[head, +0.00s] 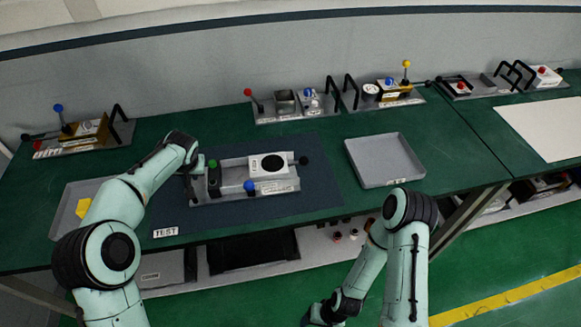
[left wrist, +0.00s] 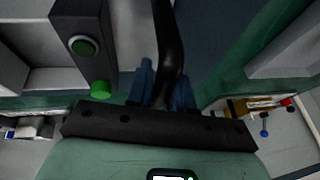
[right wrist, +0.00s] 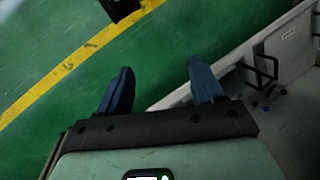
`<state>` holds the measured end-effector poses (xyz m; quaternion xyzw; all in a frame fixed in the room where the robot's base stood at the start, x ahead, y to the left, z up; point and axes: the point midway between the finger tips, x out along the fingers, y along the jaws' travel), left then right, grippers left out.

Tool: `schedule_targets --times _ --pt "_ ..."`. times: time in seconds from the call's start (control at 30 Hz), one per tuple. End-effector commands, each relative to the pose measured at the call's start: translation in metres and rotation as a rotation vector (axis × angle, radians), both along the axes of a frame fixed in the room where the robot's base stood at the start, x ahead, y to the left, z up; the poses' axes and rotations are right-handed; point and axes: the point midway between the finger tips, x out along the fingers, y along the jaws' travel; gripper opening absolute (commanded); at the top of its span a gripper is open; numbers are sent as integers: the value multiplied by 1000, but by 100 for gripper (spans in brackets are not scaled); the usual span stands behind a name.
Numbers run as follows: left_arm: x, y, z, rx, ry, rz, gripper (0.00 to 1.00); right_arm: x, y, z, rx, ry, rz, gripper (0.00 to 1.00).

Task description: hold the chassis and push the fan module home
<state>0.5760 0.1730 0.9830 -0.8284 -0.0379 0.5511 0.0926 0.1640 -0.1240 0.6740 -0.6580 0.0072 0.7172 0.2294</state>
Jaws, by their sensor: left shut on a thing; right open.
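The grey chassis (head: 226,197) lies on the dark mat in the middle of the bench, with a green knob, a blue knob and a black knob on it. A white box (head: 268,166) with a dark round disc sits at its right part and looks like the fan module; I cannot tell how deep it sits. My left gripper (head: 190,170) is at the chassis's left end. In the left wrist view its blue fingers (left wrist: 162,88) are shut on a black curved handle (left wrist: 168,45). My right gripper (right wrist: 162,88) is open and empty, low in front of the bench.
An empty grey tray (head: 385,160) stands right of the mat, and another tray (head: 66,222) with a yellow piece is at the left. Several fixtures with levers and handles line the back. A shelf (head: 345,247) runs below the bench edge, near my right arm.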

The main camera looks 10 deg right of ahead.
Motion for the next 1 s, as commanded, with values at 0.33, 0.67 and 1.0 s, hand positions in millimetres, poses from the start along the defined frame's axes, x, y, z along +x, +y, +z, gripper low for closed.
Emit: schedule_targets --times 0.33,0.67,1.0 --pt "-1 -1 -4 0 2 -1 0 -1 0 -1 0 1 0 67" --pt "-1 -6 -6 -1 7 -3 0 -1 -1 -1 -1 5 -4 38" --pt "-2 -7 -7 -3 10 -4 0 27 -29 13 6 227 -232 0"
